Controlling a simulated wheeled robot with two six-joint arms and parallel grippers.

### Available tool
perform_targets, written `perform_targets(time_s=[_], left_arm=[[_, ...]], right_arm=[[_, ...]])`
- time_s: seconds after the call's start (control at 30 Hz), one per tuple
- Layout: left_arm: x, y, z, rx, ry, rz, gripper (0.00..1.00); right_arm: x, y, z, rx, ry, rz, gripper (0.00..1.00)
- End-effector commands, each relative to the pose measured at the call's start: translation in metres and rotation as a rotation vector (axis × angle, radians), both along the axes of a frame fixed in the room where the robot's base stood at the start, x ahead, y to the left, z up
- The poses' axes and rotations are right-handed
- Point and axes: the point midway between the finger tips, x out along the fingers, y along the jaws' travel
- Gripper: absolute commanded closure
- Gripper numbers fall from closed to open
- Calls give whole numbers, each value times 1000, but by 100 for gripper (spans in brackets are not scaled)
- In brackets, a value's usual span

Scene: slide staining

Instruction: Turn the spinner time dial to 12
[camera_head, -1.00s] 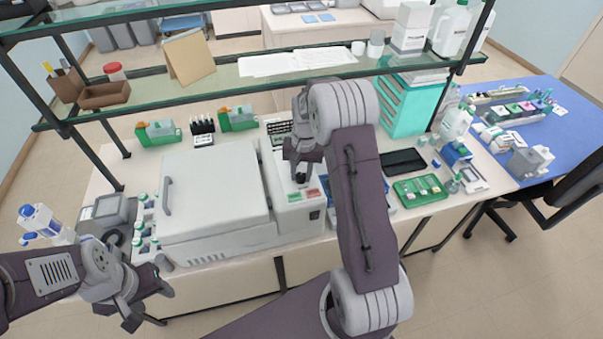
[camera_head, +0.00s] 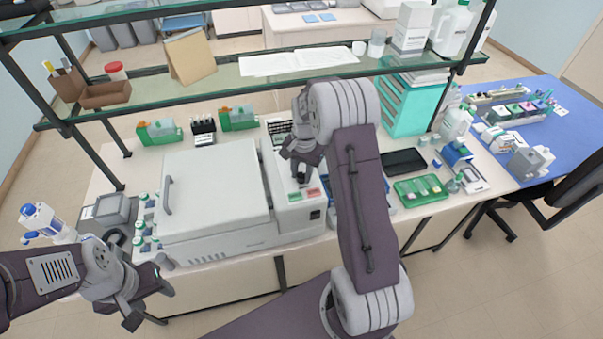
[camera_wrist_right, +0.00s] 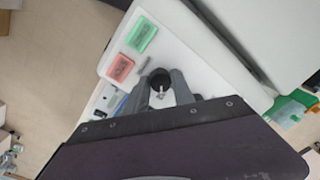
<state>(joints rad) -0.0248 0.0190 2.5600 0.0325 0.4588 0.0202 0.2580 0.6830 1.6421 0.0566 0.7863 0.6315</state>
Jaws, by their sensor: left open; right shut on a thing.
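The spinner (camera_head: 210,195) is a large white box with a closed lid and a control panel on its right side. The dial (camera_wrist_right: 160,82) is a dark round knob with a light pointer on that panel, beside a green button (camera_wrist_right: 142,35) and a red button (camera_wrist_right: 119,67). My right gripper (camera_wrist_right: 162,94) is shut on the dial, a finger on each side. It points down over the panel in the head view (camera_head: 301,178), where it hides most of the dial. Dial numbers are not readable. My left gripper (camera_head: 150,300) is open and empty, in front of the bench's left end.
A glass shelf (camera_head: 250,80) crosses above the back of the bench. Small bottles (camera_head: 145,235) stand left of the spinner, near my left gripper. A green tray (camera_head: 420,188) and a dark tablet (camera_head: 403,161) lie to the right.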

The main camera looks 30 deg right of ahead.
Motion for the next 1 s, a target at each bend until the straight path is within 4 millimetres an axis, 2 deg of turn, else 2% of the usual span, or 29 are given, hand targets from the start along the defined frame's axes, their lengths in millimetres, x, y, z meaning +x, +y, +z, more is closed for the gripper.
perform_targets(time_s=[0.17, 0.2, 0.27, 0.63, 0.83, 1.0], left_arm=[[0, 0, 1, 0, 0, 0, 49], [0, 0, 1, 0, 0, 0, 49], [0, 0, 1, 0, 0, 0, 49], [0, 0, -4, 0, 0, 0, 49], [0, 0, -20, 0, 0, 0, 49], [0, 0, -26, 0, 0, 0, 49]], right_arm=[[4, -2, 4, -4, -14, -1, 100], [4, -2, 4, -4, -14, -1, 65], [4, -2, 4, -4, -13, -1, 49], [2, -1, 6, -2, -7, 1, 49], [1, -3, 46, -3, -12, 0, 49], [-1, -4, 79, -2, -10, 1, 49]])
